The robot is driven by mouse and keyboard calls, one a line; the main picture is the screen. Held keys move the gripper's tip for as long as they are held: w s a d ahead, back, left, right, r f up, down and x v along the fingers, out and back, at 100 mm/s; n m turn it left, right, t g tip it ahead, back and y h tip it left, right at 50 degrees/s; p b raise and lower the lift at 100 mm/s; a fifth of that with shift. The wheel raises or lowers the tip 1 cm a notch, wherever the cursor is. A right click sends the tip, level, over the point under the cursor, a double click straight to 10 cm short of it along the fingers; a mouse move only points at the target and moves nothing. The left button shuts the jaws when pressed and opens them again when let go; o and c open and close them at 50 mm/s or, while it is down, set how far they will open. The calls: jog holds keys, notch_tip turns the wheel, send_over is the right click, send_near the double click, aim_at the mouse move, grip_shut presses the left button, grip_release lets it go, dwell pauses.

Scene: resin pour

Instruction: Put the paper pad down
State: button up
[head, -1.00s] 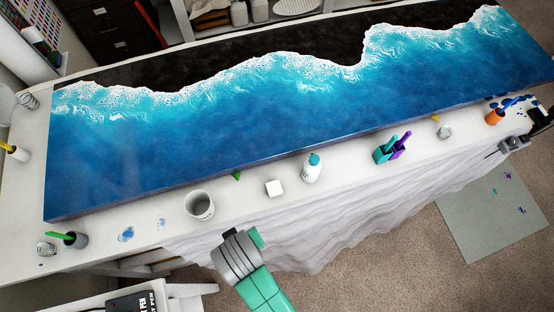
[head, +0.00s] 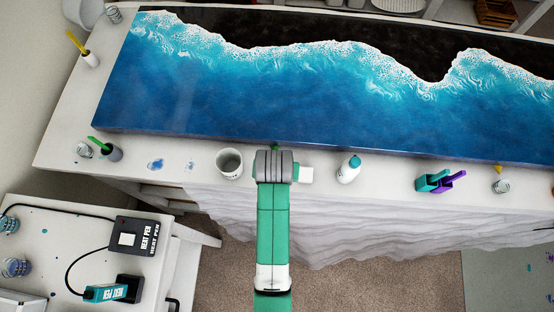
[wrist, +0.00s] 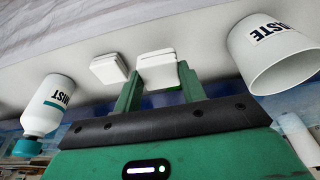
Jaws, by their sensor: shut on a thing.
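My gripper (head: 274,166) is over the front strip of the white table, between the waste cup and a white stack. In the wrist view its two green fingers (wrist: 160,78) are shut on a white paper pad (wrist: 157,62). The pad is hidden under the gripper in the head view. A second small white stack (wrist: 108,69) lies close beside the held pad; it also shows in the head view (head: 306,174). I cannot tell whether the held pad touches the table.
A white waste cup (head: 229,162) stands just left of my gripper and a mist bottle (head: 348,168) to the right. The blue resin panel (head: 300,100) lies behind. Teal and purple holders (head: 438,182) stand farther right. A side table (head: 60,250) with a heat pen is at lower left.

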jog(key=shift+w+f, duration=0.1)
jog(key=shift+w, duration=0.7)
jog(key=shift+f, duration=1.8)
jog(key=shift+s, duration=0.1)
jog(key=shift+f, duration=0.2)
jog(key=o, duration=1)
jog(key=shift+r, duration=0.1)
jog(key=v, duration=1.2)
jog(key=shift+r+p, duration=0.2)
jog(key=shift+p, duration=0.2)
